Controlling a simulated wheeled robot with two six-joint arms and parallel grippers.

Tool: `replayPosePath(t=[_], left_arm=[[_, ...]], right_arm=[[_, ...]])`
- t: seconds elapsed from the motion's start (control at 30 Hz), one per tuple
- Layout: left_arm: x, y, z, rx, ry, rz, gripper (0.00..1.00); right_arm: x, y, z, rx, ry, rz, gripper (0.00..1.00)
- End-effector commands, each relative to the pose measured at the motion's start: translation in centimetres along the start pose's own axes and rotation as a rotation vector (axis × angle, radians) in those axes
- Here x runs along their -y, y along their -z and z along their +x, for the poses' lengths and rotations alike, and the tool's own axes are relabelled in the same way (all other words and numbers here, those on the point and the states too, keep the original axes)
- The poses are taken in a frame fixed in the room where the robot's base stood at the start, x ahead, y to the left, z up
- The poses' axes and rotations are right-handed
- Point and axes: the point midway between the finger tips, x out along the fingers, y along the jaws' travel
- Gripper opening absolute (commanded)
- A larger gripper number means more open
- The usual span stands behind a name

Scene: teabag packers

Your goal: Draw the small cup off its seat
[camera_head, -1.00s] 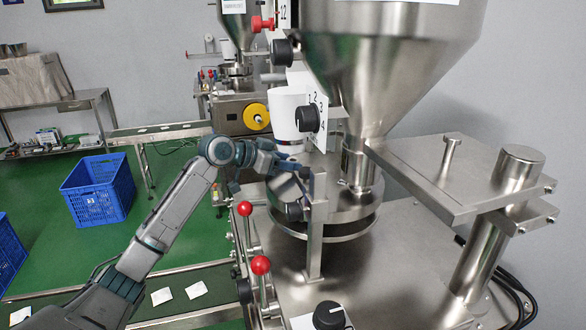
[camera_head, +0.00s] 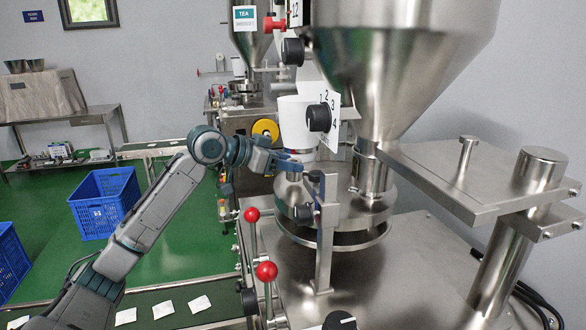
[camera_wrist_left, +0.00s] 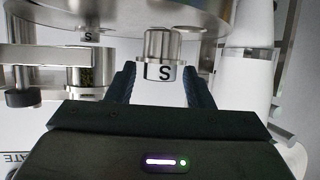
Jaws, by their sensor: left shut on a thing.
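The small cup (camera_wrist_left: 160,45) is a short steel cylinder marked "S" in the left wrist view. It stands upright between the fingers of my left gripper (camera_wrist_left: 160,85), just below the edge of a round steel disc (camera_wrist_left: 150,12). My left gripper is shut on it. In the head view my left gripper (camera_head: 297,167) reaches in from the left beside the steel turntable (camera_head: 345,240) under the hopper. I cannot make out the cup there, nor whether it still touches its seat. My right gripper is not in view.
A second steel piece marked "S" (camera_wrist_left: 87,65) sits left of the cup, beside a bracket arm (camera_wrist_left: 35,55). A steel upright (camera_head: 325,240) stands close to the gripper. A white cylinder (camera_head: 297,122) is just above it. Red-knobbed levers (camera_head: 266,271) stand in front.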

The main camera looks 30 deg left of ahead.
Motion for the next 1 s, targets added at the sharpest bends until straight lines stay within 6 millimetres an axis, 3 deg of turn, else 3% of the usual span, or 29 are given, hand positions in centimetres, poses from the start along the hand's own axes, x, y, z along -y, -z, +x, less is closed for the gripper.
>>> replayPosePath(t=[0.5,0.7,1.0], left_arm=[[-4.4,-1.9,-5.3,0.002,0.005,0.005,0.23],[-5.6,-2.3,-6.6,0.000,0.004,0.004,0.23],[-6.5,-2.1,-7.7,-0.002,0.001,0.001,0.23]], right_arm=[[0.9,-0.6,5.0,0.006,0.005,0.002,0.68],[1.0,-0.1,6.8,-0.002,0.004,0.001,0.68],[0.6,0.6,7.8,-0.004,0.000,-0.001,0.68]])
